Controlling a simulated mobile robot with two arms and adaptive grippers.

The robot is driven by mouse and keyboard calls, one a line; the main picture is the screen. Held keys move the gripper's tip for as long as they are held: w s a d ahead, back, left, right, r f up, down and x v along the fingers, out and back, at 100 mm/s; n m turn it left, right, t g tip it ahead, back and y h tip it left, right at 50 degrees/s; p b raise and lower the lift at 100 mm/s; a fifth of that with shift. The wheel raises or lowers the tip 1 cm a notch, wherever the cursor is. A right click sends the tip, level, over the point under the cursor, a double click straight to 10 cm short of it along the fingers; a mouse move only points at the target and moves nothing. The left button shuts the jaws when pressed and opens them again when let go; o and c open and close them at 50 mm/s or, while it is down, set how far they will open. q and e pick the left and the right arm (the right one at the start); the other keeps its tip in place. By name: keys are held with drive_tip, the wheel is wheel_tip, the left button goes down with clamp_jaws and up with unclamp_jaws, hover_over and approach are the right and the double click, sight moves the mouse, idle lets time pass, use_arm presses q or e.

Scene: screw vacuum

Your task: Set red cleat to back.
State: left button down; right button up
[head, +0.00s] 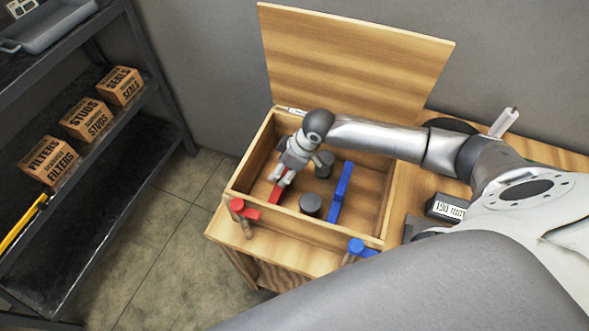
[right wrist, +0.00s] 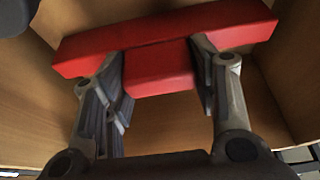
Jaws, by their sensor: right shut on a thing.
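The red cleat (head: 277,193) is inside the open wooden box (head: 262,150), towards its left side. My right gripper (head: 285,178) reaches down into the box and is shut on it. In the right wrist view the red cleat (right wrist: 165,50) looks T-shaped, a long bar with a short stem. The two fingers (right wrist: 158,85) close on the sides of the stem. The gripper hides part of the cleat in the head view, and I cannot tell whether the cleat touches the box floor. My left gripper is not in view.
In the box are a blue bar (head: 341,192) and two dark cylinders (head: 311,204) (head: 324,163). A red piece (head: 244,210) and a blue piece (head: 361,248) sit at the front rim. The raised lid (head: 350,60) stands behind. A shelf with cartons (head: 86,117) is left.

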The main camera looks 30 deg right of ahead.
drive_tip(key=w+a, duration=0.2)
drive_tip(key=w, duration=0.1)
drive_tip(key=shift+a, duration=0.3)
drive_tip(key=o, duration=1.5)
drive_tip(key=shift+s, duration=0.1)
drive_tip(key=shift+c, duration=0.2)
drive_tip(key=v, duration=1.2)
